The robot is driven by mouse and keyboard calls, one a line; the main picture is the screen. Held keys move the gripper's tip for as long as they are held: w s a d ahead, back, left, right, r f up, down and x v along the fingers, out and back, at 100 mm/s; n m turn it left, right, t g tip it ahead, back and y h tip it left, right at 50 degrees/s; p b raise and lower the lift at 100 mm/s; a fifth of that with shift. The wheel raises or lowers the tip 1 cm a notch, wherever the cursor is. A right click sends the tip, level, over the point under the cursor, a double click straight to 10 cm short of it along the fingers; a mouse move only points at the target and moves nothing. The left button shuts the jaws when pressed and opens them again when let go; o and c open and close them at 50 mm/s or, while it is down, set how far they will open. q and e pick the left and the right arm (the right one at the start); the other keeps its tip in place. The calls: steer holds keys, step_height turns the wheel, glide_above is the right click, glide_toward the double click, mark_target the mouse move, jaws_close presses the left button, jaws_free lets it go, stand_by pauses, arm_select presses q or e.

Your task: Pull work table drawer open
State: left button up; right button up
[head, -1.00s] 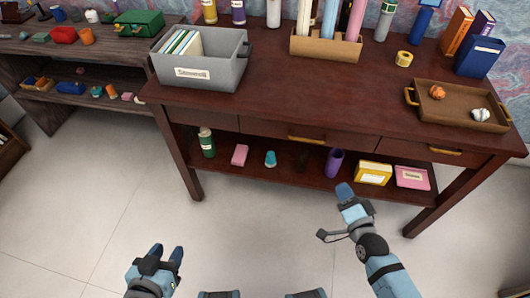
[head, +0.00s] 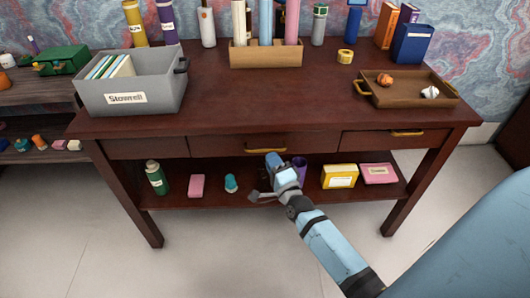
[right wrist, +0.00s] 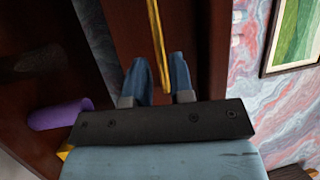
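The dark red-brown work table (head: 230,110) has a row of drawer fronts under its top. The middle drawer (head: 215,145) looks flush and closed, with a brass bar handle (head: 262,150). My right gripper (head: 274,160) is in front of this drawer, just below the handle. In the right wrist view its two blue fingers (right wrist: 158,82) are apart, and the brass handle (right wrist: 158,40) runs between them. I cannot tell whether either finger touches it. The right drawer (head: 375,140) has its own brass handle and is closed. My left gripper is not in view.
A grey bin (head: 135,95), a wooden holder with tubes (head: 265,55) and a brown tray (head: 405,95) stand on the tabletop. The lower shelf holds a green bottle (head: 156,178), a purple cup (head: 300,167) and a yellow box (head: 340,176). The floor in front is clear.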

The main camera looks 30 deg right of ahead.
mark_target(266, 150)
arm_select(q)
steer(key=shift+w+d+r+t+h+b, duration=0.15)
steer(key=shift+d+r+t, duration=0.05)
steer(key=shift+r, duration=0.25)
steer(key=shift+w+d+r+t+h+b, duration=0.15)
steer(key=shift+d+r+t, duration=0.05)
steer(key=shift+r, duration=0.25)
arm_select(e)
steer(key=shift+x, duration=2.4)
jaws_close()
